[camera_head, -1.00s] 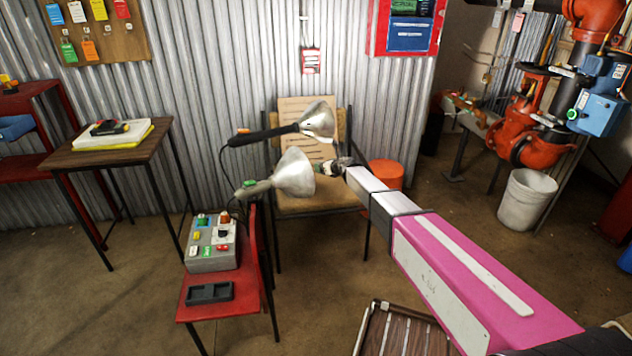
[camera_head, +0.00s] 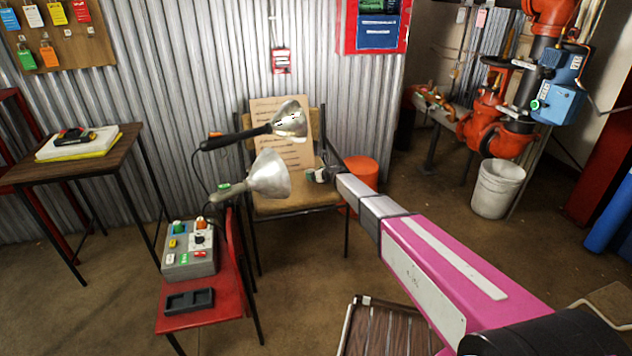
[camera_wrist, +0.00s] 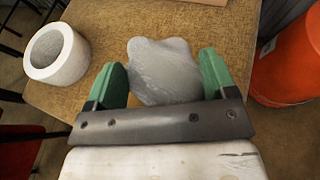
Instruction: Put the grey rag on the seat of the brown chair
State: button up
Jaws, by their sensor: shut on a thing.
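The grey rag (camera_wrist: 165,70) is between the two green fingers of my gripper (camera_wrist: 165,82) in the wrist view, and the gripper is shut on it. The brown chair's seat (camera_wrist: 225,35) lies below the rag. I cannot tell whether the rag touches it. In the head view the brown chair (camera_head: 295,205) stands against the corrugated wall, and my gripper (camera_head: 314,176) is over the right side of its seat. The rag is not clearly visible in the head view. The lamps partly cover the chair there.
A white hollow cylinder (camera_wrist: 55,53) is at the seat's left in the wrist view. Two lamps, one with a silver shade (camera_head: 270,175), stand in front of the chair by a red chair (camera_head: 215,310). An orange bucket (camera_head: 360,178) is right of the brown chair.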

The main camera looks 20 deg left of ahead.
jog(key=shift+f, duration=2.05)
jog(key=shift+f, duration=0.15)
jog(key=o, duration=0.8)
jog(key=shift+o, duration=0.2)
jog(key=shift+r, duration=0.2)
jog(key=shift+s+d+r, duration=0.1)
jog(key=shift+s+d, duration=0.05)
jog(key=shift+d, duration=0.15)
jog(key=v, duration=1.1)
jog(key=shift+d, duration=0.15)
jog(key=shift+s, duration=0.1)
